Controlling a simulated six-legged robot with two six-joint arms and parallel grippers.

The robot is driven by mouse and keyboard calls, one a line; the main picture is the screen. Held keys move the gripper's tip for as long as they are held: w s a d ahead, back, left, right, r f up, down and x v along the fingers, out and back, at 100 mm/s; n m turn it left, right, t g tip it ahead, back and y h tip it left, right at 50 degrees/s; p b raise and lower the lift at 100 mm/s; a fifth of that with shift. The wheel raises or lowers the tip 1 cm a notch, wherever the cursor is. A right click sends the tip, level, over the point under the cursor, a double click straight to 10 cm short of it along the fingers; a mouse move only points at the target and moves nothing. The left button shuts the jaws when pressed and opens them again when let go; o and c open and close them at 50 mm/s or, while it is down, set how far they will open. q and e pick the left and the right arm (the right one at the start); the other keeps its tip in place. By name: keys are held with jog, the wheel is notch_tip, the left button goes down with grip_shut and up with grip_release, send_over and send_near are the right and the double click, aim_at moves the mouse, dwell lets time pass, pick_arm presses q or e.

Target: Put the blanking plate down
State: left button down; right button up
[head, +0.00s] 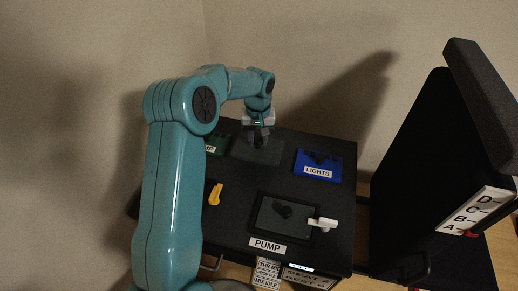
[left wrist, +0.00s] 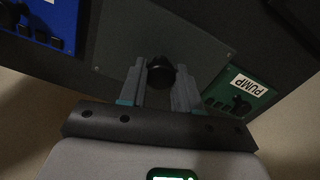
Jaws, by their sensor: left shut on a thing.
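The blanking plate (head: 257,152) is a flat dark grey plate with small corner screws and a round black knob. It lies at the back of the black panel top, between the green and blue panels. My left gripper (head: 258,138) comes down from above and is shut on the knob. In the left wrist view the two grey fingers (left wrist: 160,88) hold the black knob (left wrist: 160,72), with the plate (left wrist: 190,30) behind it. I cannot tell whether the plate touches the panel top or hangs slightly above. My right gripper is not in view.
A green panel labelled PUMP (left wrist: 240,95) is beside the plate, partly behind my arm in the head view. A blue LIGHTS panel (head: 318,164) is to its right. A yellow handle (head: 215,194) and a framed PUMP opening with a white lever (head: 323,223) are in front. A black seat (head: 420,170) stands right.

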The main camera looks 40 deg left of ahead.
aim_at(259, 147)
pick_arm(q)
notch_tip(259, 147, down, 4)
jog(key=shift+d+f, duration=0.1)
jog(key=shift+f, duration=0.1)
jog(key=shift+w+f, duration=0.1)
jog(key=shift+f, duration=0.35)
jog(key=shift+r, duration=0.1)
jog(key=c, duration=0.8)
grip_release()
jog(key=shift+f, duration=0.25)
jog(key=shift+r, duration=0.1)
